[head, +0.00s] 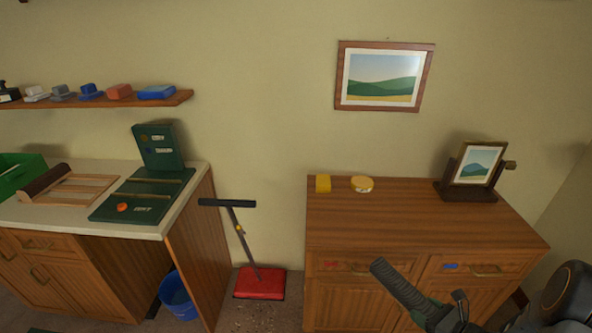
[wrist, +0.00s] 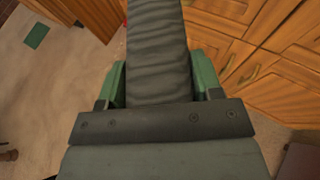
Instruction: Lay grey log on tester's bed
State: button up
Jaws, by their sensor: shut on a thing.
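A grey log (head: 395,283) with a ridged surface is held in my gripper (head: 436,312), in front of the wooden cabinet in the head view. In the wrist view the log (wrist: 156,45) runs away from me between the green fingers of my gripper (wrist: 160,85), which are shut on it. The green tester (head: 160,147) stands on the counter at the left, with an upright labelled panel and a flat base. Its bed (head: 150,182), crossed by pale rails, is empty. An orange knob (head: 123,207) sits on the base. My gripper is well right of the tester.
A wooden rack (head: 88,188) with a dark roll and a green bin (head: 18,168) share the counter (head: 185,215). The cabinet (head: 420,225) bears yellow items and a framed picture (head: 478,162). A red-based tool (head: 259,283) and blue bucket (head: 178,295) stand between.

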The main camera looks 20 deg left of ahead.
aim_at(147, 190)
jog(key=u, duration=2.25)
jog(key=i, duration=0.85)
